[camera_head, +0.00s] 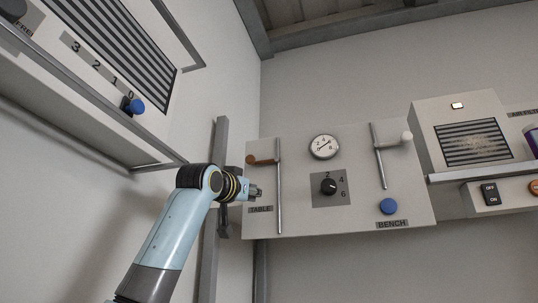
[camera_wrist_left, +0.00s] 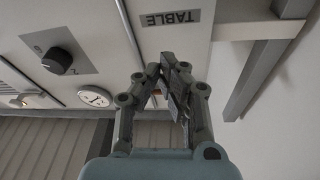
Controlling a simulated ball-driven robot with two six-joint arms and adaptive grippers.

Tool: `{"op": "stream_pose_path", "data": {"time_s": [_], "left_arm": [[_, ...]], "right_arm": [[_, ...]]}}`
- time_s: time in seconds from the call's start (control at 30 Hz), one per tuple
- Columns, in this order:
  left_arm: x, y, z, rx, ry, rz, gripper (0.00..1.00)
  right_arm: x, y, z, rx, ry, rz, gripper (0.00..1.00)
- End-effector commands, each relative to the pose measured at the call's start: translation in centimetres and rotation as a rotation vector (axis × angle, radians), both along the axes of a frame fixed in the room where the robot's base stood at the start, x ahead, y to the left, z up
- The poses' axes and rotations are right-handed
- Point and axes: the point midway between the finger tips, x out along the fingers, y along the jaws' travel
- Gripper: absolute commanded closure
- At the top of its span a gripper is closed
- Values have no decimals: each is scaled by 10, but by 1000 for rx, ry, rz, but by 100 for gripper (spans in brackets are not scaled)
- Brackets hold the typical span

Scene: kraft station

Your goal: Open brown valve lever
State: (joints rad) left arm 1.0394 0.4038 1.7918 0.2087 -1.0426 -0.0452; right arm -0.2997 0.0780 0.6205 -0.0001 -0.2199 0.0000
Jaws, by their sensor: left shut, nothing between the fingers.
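The brown valve lever (camera_head: 263,160) is on the left of the wall panel, by a vertical pipe (camera_head: 279,200) above the TABLE label (camera_head: 261,209). It lies roughly horizontal and points left from the pipe. My left gripper (camera_head: 258,192) is shut and empty, just below the lever and left of the pipe, apart from the lever in the picture. In the left wrist view the shut fingertips (camera_wrist_left: 160,65) are near the TABLE label (camera_wrist_left: 171,18). A little brown shows behind the fingers there; most of the lever is hidden. My right gripper is out of view.
The panel (camera_head: 355,200) also carries a gauge (camera_head: 324,147), a black knob (camera_head: 328,187), a white lever (camera_head: 406,137) on a second pipe and a blue knob (camera_head: 388,206). A grey upright post (camera_head: 221,140) stands close left of the panel, beside my left wrist.

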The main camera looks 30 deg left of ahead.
Motion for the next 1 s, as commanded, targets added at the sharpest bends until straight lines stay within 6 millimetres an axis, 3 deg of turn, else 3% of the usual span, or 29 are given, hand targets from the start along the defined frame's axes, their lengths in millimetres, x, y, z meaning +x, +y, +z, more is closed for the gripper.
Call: {"op": "stream_pose_path", "data": {"time_s": [0.03, 0.1, 0.2, 0.3, 0.43, 0.77, 1.0], "left_arm": [[-18, 2, 33, 11, -66, 6, 100], [-40, 3, 71, 20, -141, 12, 100], [-64, 8, 109, 26, -214, 23, 100], [-78, 10, 131, 27, -255, 28, 100], [-85, 10, 141, 26, -274, 29, 100], [-83, 10, 142, 27, -274, 28, 100], [-58, 13, 159, 25, -271, 27, 100]], "right_arm": [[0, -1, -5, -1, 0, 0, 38], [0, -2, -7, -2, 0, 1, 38], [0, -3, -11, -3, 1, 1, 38], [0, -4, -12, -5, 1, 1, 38], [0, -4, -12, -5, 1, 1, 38], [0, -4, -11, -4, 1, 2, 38], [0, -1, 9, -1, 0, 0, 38]]}}
